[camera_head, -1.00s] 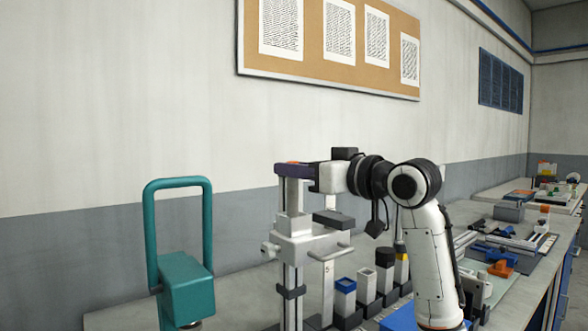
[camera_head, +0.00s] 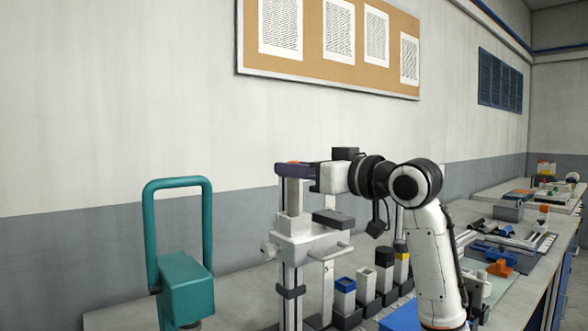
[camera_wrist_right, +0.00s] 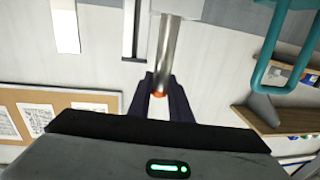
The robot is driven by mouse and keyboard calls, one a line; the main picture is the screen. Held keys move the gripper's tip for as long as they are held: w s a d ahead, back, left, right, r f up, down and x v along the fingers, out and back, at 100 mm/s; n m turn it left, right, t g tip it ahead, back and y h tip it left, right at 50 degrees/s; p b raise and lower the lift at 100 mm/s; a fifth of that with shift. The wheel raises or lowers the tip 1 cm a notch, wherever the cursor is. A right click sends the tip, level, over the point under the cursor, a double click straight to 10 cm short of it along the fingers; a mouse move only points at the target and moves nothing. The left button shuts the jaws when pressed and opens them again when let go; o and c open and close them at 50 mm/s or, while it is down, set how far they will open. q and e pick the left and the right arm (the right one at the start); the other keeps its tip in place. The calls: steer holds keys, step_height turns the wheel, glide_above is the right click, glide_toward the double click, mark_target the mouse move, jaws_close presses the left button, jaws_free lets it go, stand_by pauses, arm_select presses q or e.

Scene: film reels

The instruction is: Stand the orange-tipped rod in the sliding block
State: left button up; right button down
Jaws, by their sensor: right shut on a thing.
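My right gripper (camera_head: 298,170) is shut on the upper end of the orange-tipped rod (camera_head: 294,196), a grey metal rod that stands upright. In the right wrist view the rod (camera_wrist_right: 168,55) runs away from me, and its orange tip (camera_wrist_right: 158,94) sits between the dark fingers (camera_wrist_right: 160,100). The sliding block (camera_head: 308,242) is a pale block with side knobs, carried on upright metal posts. The rod's lower end meets the top of the block. I cannot tell how deep it sits, since the hole is hidden. My left gripper is out of view.
A teal body with a tall loop handle (camera_head: 184,285) stands to the left. A row of small holders with a blue-topped piece (camera_head: 345,285) and dark and yellow ones stands right of the block. Other workpieces lie farther along the bench (camera_head: 480,212). The wall is behind.

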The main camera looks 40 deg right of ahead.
steer(key=shift+f+b, duration=0.5)
steer(key=shift+f, duration=0.05)
stand_by(0.4)
steer(key=c, duration=1.9)
jaws_free()
steer(key=shift+s, duration=0.1)
steer(key=s+b, duration=0.4)
steer(key=s, duration=0.7)
